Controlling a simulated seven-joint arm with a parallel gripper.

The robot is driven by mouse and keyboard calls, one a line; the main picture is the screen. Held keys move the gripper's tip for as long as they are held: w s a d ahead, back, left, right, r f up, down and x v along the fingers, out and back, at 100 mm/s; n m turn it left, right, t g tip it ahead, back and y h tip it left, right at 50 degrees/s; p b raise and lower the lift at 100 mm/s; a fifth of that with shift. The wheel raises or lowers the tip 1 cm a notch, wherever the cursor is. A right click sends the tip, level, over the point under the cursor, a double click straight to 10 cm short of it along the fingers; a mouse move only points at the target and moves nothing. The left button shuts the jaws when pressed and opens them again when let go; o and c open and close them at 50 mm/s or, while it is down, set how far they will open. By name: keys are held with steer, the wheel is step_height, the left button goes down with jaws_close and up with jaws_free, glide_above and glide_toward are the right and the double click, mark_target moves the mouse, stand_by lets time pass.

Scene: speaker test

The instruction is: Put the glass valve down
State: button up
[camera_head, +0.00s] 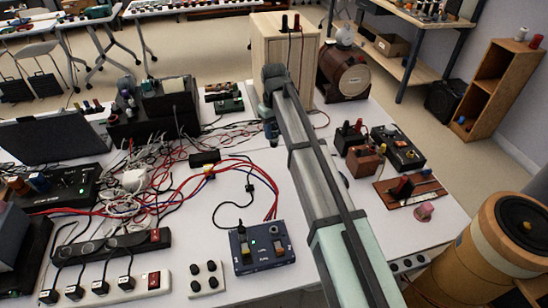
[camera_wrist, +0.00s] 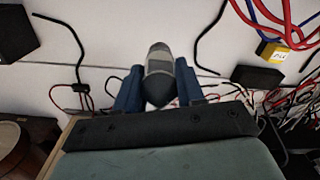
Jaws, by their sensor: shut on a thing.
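In the head view my gripper (camera_head: 268,118) is at the far end of my arm, over the white table (camera_head: 215,225), in front of the wooden box. The valve is too small and hidden to make out there. I cannot tell how high it is above the table.
A pale wooden box (camera_head: 280,55) stands just behind my gripper. Tangled cables (camera_head: 130,185) fill the left of the table. A blue switch box (camera_head: 262,247) stands at the front, and small instruments (camera_head: 398,147) stand at the right. Bare white patches lie between them.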

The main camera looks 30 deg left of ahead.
step_height(320, 180, down, 9)
steer(key=shift+f, duration=0.1)
stand_by(0.4)
steer(key=shift+f, duration=0.1)
steer(key=o, duration=1.1)
steer(key=shift+c, duration=0.2)
step_height(320, 180, up, 12)
steer(key=shift+s+d+r, duration=0.1)
steer(key=shift+r, duration=0.05)
